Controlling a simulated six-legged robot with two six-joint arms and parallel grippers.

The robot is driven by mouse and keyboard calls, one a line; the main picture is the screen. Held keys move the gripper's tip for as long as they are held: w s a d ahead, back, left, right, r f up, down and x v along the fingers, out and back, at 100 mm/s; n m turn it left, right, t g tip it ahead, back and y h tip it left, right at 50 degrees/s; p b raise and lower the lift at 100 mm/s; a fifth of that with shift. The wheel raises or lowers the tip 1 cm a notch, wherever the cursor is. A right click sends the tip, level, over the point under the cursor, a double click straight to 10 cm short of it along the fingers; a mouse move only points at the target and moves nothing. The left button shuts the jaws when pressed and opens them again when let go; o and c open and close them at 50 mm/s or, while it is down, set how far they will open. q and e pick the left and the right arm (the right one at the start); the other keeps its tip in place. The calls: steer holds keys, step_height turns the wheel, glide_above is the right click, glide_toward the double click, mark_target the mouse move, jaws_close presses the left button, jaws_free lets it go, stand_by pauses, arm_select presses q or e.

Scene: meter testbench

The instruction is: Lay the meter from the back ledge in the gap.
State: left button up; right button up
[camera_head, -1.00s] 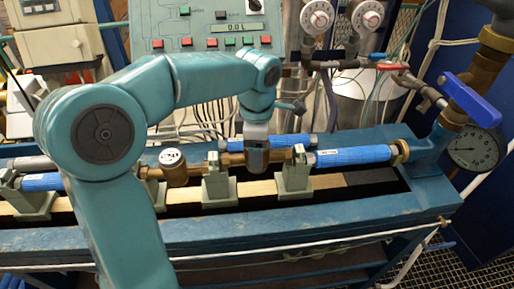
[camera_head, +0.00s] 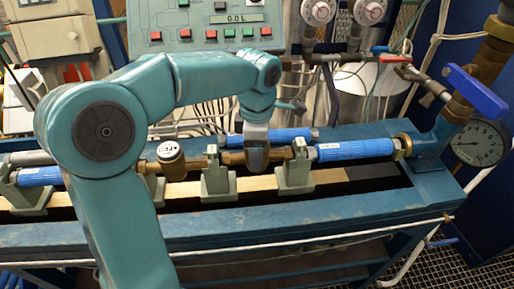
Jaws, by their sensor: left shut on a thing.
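My left gripper (camera_head: 257,158) comes down from above and is shut on a brass meter body (camera_head: 234,158), whose middle it covers. The brass ends show on both sides of the jaws. This meter lies lengthwise along the bench at the height of two grey-green supports (camera_head: 218,184) (camera_head: 293,177). Its right end is close to the right blue pipe (camera_head: 352,150); I cannot tell whether they touch. A second brass meter with a round white dial (camera_head: 171,153) sits to the left, partly behind my arm. My right gripper is not in view.
A blue pipe (camera_head: 285,135) lies behind the held meter. Another blue pipe (camera_head: 38,177) is at the left. The pressure gauge (camera_head: 480,143) and blue lever valve (camera_head: 477,92) stand at the right end. The control panel (camera_head: 200,22) rises behind the bench.

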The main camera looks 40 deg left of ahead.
arm_select(q)
steer(key=shift+f+b, duration=0.3)
stand_by(0.4)
steer(key=o, duration=1.7)
steer(key=shift+r, duration=0.1)
step_height(320, 180, up, 9)
steer(key=p, duration=0.8)
